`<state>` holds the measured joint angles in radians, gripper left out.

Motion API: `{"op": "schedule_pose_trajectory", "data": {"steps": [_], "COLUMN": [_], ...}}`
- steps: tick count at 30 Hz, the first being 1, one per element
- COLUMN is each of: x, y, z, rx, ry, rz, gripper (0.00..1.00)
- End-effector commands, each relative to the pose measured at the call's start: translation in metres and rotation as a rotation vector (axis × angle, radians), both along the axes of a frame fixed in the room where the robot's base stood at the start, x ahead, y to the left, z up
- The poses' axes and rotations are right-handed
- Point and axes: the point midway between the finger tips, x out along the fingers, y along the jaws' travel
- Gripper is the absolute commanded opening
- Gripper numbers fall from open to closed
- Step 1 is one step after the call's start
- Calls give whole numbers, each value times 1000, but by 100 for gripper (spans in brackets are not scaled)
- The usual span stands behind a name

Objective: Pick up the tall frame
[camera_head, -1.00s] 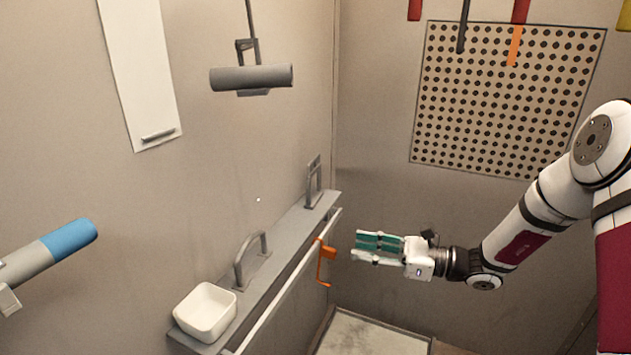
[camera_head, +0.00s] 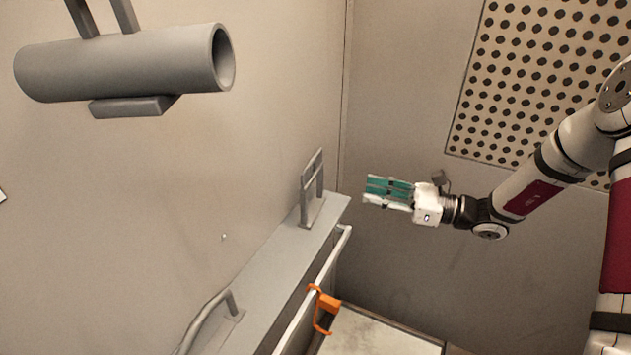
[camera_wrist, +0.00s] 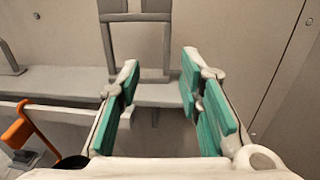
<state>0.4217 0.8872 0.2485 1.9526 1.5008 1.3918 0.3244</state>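The tall frame (camera_head: 304,205) is a grey upright frame with a crossbar. It stands on the far end of the grey wall shelf (camera_head: 268,262). In the wrist view the tall frame (camera_wrist: 135,17) is at the top centre, beyond the fingertips, and its top is cut off. My gripper (camera_head: 366,190) is to the right of the frame in the head view, apart from it. In the wrist view my gripper (camera_wrist: 160,72) has its green-padded fingers spread, with nothing held between them.
A low grey arched handle (camera_head: 207,312) stands nearer on the shelf. A white rail (camera_head: 318,285) runs along the shelf front with an orange hook (camera_head: 327,303) on it. A grey tube (camera_head: 125,62) hangs at upper left. A perforated panel (camera_head: 540,85) is on the back wall.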

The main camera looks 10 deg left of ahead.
Motion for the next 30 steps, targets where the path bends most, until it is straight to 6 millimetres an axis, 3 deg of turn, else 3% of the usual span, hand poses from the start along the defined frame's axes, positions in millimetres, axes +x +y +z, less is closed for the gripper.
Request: {"op": "schedule_pose_trajectory", "data": {"steps": [4,15,23,30], "x": [3,19,25,38], "y": [13,74,91,122], "z": [0,0,1,3], "rx": [0,-1,0,0], "ry": [0,0,-1,0], "rz": [3,3,2,2], "gripper": [33,33,33,33]}}
